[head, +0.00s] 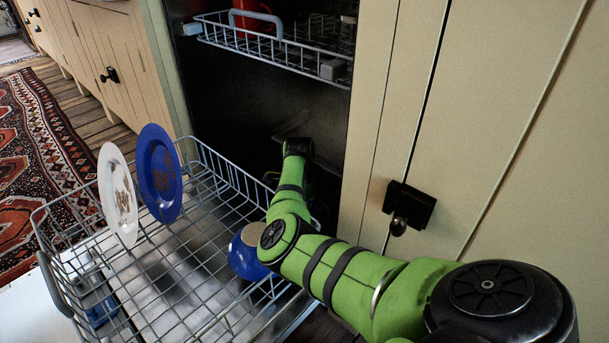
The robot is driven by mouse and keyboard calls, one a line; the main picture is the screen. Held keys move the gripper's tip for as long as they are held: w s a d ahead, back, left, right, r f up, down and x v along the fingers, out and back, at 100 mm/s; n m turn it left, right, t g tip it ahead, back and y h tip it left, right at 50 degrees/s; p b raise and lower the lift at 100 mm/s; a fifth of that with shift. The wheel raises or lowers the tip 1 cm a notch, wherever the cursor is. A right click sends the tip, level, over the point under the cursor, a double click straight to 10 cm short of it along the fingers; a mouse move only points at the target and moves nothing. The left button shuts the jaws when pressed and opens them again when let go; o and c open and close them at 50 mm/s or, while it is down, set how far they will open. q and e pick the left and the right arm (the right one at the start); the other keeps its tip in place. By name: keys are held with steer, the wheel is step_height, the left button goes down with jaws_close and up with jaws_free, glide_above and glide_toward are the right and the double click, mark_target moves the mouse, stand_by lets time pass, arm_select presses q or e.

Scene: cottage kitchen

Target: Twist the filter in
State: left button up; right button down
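The filter cannot be made out; the dishwasher's floor is dark and partly covered by my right arm. My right arm, green with black joints, comes in from the lower right and reaches into the dark dishwasher cavity (270,100). Its far end bends down behind the green links. Dark shapes show beside the arm there, and I cannot tell whether they are the fingers of my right gripper or what they touch. My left gripper is not in view.
The lower rack (205,155) is pulled out, with a white plate (117,195), a blue plate (160,172) and a blue bowl (243,258) beside my arm. The upper rack (290,59) holds a red item (250,17). A cabinet door (490,120) stands close on the right.

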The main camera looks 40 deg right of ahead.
steer(key=shift+a+f+m, duration=0.15)
steer(key=shift+a+m, duration=0.05)
steer(key=shift+m, duration=0.3)
steer(key=shift+w+a+f+m+g+b, duration=0.1)
steer(key=shift+m+g+b, duration=0.25)
steer(key=shift+m, duration=1.45)
steer(key=shift+w+a+m+b, duration=0.1)
steer(key=shift+m+b, duration=0.6)
steer(key=shift+w+m+g+b, duration=0.1)
steer(key=shift+m+g+b, duration=0.2)
steer(key=shift+m, duration=0.8)
